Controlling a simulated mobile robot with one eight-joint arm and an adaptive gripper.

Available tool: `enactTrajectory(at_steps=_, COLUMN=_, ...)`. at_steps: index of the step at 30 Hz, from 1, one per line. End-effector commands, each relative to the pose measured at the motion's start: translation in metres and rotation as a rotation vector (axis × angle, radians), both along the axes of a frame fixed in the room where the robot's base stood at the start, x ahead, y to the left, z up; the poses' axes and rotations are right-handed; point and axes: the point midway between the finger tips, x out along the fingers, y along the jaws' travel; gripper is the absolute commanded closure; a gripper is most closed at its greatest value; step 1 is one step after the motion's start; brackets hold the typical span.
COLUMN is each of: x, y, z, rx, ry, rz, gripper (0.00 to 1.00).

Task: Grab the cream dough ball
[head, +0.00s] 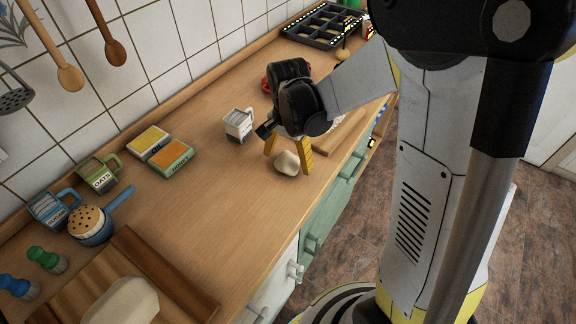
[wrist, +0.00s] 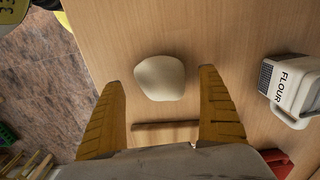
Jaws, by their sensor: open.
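The cream dough ball (head: 286,163) rests on the wooden counter near its front edge. In the wrist view the dough ball (wrist: 160,78) lies just beyond and between my two yellow fingertips, and no finger is seen touching it. My gripper (head: 288,158) points down at the counter with its fingers spread, one on each side of the ball in the head view. My gripper (wrist: 163,78) is open and empty in the wrist view.
A white flour container (head: 239,124) stands left of my gripper; it also shows in the wrist view (wrist: 293,90). Yellow and orange-topped boxes (head: 170,156), mugs (head: 98,174) and a wooden tray (head: 165,270) stand further left. The counter between is clear.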

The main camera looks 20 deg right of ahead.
Motion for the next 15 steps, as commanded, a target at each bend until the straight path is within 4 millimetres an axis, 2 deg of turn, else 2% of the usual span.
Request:
enactTrajectory(at_steps=1, x=0.0007, y=-0.0001, z=-0.0127, rx=0.000, ry=0.000, rz=0.000, gripper=0.12)
enactTrajectory(at_steps=3, x=0.0003, y=0.0000, z=-0.0200, rx=0.000, ry=0.000, rz=0.000, gripper=0.12)
enactTrajectory(at_steps=10, x=0.0003, y=0.0000, z=-0.0202, rx=0.000, ry=0.000, rz=0.000, gripper=0.12)
enactTrajectory(at_steps=15, x=0.0003, y=0.0000, z=-0.0200, rx=0.000, ry=0.000, rz=0.000, gripper=0.64)
